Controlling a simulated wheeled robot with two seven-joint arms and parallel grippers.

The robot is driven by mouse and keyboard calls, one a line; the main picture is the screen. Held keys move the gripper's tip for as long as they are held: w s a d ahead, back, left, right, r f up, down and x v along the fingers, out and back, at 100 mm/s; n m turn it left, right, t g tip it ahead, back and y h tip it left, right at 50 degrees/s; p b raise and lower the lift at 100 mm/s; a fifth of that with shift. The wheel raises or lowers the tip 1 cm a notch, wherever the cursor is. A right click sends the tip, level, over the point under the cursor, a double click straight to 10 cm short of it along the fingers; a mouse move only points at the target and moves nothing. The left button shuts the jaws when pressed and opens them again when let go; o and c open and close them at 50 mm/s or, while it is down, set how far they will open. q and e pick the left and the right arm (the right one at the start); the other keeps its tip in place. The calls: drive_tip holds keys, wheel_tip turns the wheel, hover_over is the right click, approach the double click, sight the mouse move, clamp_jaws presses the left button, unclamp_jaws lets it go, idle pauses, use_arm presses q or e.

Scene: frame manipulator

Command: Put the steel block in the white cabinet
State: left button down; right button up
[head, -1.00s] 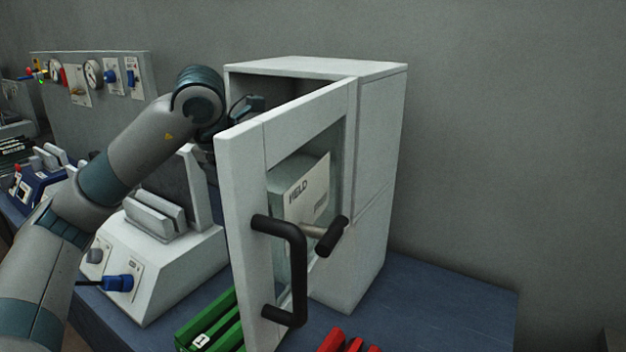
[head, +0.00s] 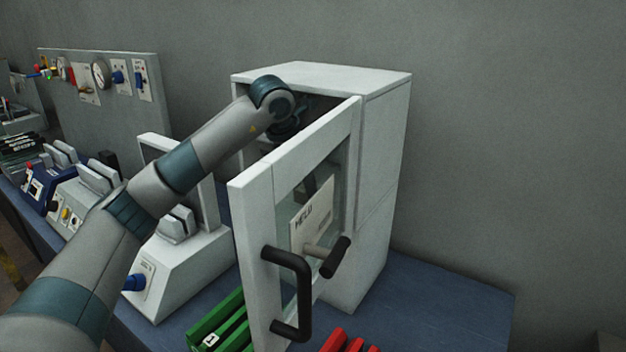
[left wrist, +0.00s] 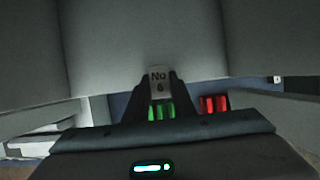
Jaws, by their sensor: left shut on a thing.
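The white cabinet (head: 380,130) stands on the blue bench, with its glazed white door (head: 250,215) swung open towards me. My left arm reaches over the door into the upper part of the cabinet, and the door frame partly hides the hand in the head view. In the left wrist view my left gripper (left wrist: 158,88) is shut on the small grey steel block (left wrist: 158,75), which is labelled "No 6". The block is not clear in the head view. My right gripper is not in view.
The black door handle (head: 290,290) juts forward. A pale lettered box (head: 312,215) shows through the door glass. Green bars (head: 215,325) and red bars (head: 348,343) lie in front. White machines (head: 185,265) stand left. The bench right of the cabinet is clear.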

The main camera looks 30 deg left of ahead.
use_arm(q)
drive_tip(key=shift+w, duration=0.1)
drive_tip(key=shift+w+r, duration=0.15)
drive_tip(key=shift+w, duration=0.1)
drive_tip(key=w, duration=0.1)
drive_tip(key=w+p, duration=0.2)
drive_tip(key=shift+w+d, duration=0.2)
drive_tip(key=shift+d, duration=0.1)
drive_tip(key=shift+f+p, duration=0.45)
drive_tip(key=shift+p, duration=0.05)
drive_tip(key=shift+f, duration=0.3)
drive_tip(key=shift+s+a+f, duration=0.1)
drive_tip(key=shift+s, duration=0.05)
